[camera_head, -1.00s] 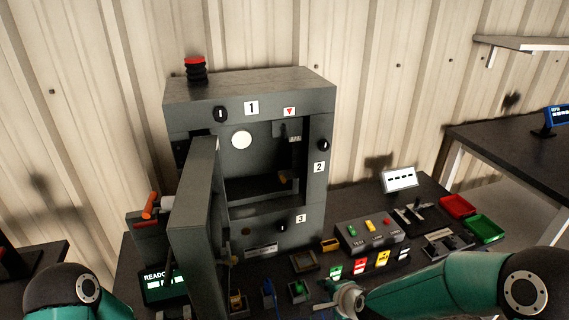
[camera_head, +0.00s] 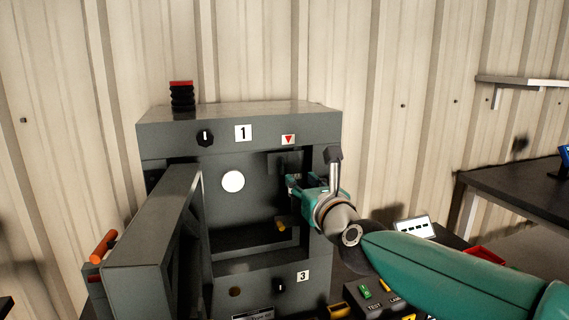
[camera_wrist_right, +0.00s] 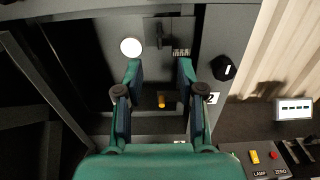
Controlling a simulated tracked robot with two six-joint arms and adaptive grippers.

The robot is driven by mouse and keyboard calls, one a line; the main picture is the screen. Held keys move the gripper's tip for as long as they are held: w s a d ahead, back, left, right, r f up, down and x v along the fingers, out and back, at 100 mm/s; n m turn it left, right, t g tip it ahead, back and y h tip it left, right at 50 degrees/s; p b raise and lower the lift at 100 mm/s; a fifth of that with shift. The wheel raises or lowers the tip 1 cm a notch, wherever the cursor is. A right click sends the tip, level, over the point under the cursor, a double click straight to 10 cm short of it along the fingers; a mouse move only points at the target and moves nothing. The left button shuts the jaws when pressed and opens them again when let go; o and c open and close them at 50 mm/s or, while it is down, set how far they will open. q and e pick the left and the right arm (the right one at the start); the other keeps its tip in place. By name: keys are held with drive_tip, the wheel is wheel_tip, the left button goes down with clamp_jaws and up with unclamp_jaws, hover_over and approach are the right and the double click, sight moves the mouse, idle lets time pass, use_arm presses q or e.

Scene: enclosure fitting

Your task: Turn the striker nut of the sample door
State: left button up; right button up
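The sample door (camera_head: 150,222) of the grey enclosure (camera_head: 215,129) stands open on the left, swung toward me. In the right wrist view, a dark bracket with a small upright dark part (camera_wrist_right: 160,36) sits on the enclosure's inner back wall, beside a small marked scale (camera_wrist_right: 181,52). It may be the striker; I cannot make out a nut clearly. My right gripper (camera_head: 296,184) is inside the opening, at its right side. In the wrist view its two fingers (camera_wrist_right: 159,70) are apart and empty, below the bracket and apart from it in the picture. My left gripper is out of view.
A yellow peg (camera_wrist_right: 162,101) shows between my right fingers, lower in the opening. A white disc (camera_head: 233,181) is on the back wall. A black knob (camera_wrist_right: 223,68) is on the right front frame. A button box (camera_wrist_right: 262,158) stands at lower right.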

sight(283, 164)
drive_tip(key=p+x, duration=0.4)
drive_tip(key=x, duration=0.6)
drive_tip(key=shift+w, duration=0.1)
drive_tip(key=shift+p+x, duration=0.55)
drive_tip(key=shift+x, duration=0.35)
drive_tip(key=shift+f, duration=0.1)
drive_tip(key=shift+c, duration=0.2)
clamp_jaws()
